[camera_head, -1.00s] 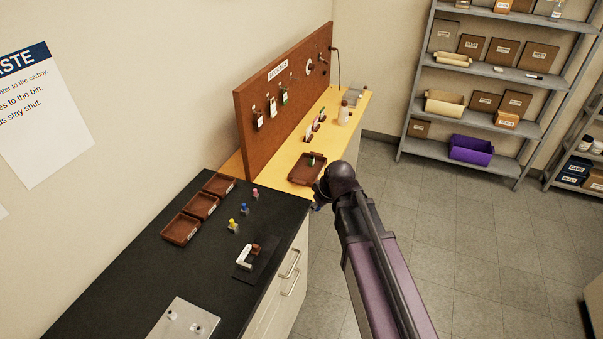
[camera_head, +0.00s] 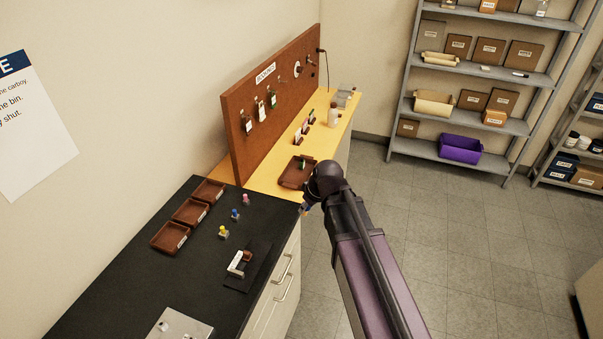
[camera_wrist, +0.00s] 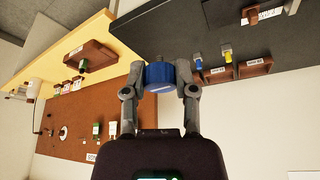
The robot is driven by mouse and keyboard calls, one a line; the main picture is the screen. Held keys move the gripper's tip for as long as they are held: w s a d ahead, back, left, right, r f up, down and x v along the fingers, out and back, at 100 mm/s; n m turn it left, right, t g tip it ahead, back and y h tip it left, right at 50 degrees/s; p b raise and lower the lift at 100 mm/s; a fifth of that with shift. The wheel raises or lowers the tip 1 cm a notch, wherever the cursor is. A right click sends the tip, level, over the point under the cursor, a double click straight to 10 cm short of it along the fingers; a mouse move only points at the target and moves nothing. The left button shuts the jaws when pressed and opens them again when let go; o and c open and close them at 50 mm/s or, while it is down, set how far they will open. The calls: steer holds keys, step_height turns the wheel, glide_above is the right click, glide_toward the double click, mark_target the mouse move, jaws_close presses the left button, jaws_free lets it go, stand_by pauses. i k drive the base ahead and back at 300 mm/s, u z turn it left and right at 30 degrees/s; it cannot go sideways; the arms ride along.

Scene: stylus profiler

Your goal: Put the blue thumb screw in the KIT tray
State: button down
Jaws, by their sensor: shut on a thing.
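My gripper (camera_wrist: 162,88) is shut on a blue thumb screw (camera_wrist: 159,72), a short round blue piece between the fingertips in the wrist view. In the head view my arm mostly hides the gripper, and only a bit of blue (camera_head: 307,208) shows by the black bench's right corner. Three brown labelled trays stand in a row on the black bench: a far tray (camera_head: 208,191), a middle tray (camera_head: 190,212) and a near tray (camera_head: 170,238). Another brown tray (camera_head: 291,181) with a green piece is on the yellow bench. I cannot read which is KIT.
Pink (camera_head: 246,199), blue (camera_head: 235,214) and yellow (camera_head: 223,232) pieces stand beside the trays. A small white and brown fixture (camera_head: 239,263) sits on a dark mat. A brown pegboard (camera_head: 268,105) rises behind the yellow bench. The floor at right is open.

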mark_target(295, 182)
steer(key=z, duration=0.05)
steer(key=i, duration=0.95)
steer(key=u, duration=0.05)
